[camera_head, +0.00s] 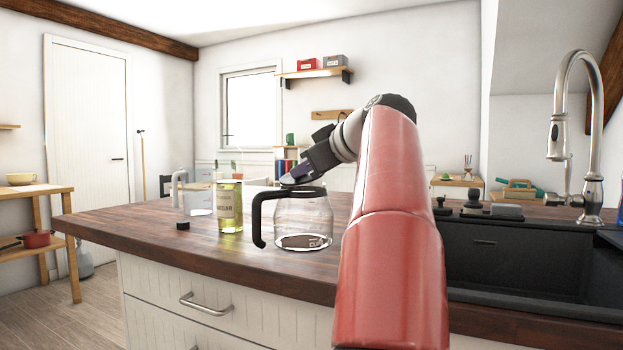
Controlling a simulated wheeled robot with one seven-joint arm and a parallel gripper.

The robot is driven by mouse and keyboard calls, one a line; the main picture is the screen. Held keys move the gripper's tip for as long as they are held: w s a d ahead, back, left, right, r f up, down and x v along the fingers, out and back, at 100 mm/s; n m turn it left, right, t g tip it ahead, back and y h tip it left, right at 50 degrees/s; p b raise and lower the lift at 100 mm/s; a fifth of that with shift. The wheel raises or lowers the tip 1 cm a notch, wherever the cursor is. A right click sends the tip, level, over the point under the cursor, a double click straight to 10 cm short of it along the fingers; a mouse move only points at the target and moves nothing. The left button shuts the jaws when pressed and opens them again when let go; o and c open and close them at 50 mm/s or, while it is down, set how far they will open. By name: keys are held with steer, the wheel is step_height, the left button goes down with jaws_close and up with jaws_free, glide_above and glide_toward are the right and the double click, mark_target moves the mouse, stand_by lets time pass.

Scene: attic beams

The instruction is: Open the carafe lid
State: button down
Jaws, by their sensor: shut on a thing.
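The glass carafe (305,215) stands upright on the dark wooden countertop, with its black handle (257,222) to the left. Its lid (305,190) is at the top, in line with the dark rim. I cannot tell whether the lid is raised at all. My gripper (289,182) reaches down from the upper right and is shut on the lid near the handle side. The fingertips are small and dark here, and the exact grip is hard to see. My red arm stands just right of the carafe and covers the counter behind it.
A black sink (530,255) with a tall faucet (591,150) is at right.

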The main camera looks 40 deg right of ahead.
steer(key=a+n+h+b, duration=0.1)
steer(key=b, duration=0.1)
steer(key=a+n+h+b, duration=0.1)
steer(key=n, duration=0.1)
steer(key=shift+r+t+b, duration=0.3)
steer(key=shift+t+b, duration=0.05)
steer(key=shift+t, duration=0.05)
steer(key=n+b, duration=0.1)
steer(key=a+n+h+b, duration=0.1)
steer(key=b, duration=0.1)
steer(key=a+n+h+b, duration=0.1)
steer(key=n, duration=0.1)
steer(key=shift+s+r+t, duration=0.1)
steer(key=shift+r+t, duration=0.15)
steer(key=shift+t, duration=0.15)
steer(key=c, duration=1)
jaws_free()
steer(key=shift+s+a, duration=0.1)
steer(key=shift+s, duration=0.05)
steer(key=v, duration=0.7)
steer(key=shift+s+b, duration=0.25)
steer(key=shift+b, duration=0.2)
steer(key=shift+s, duration=0.1)
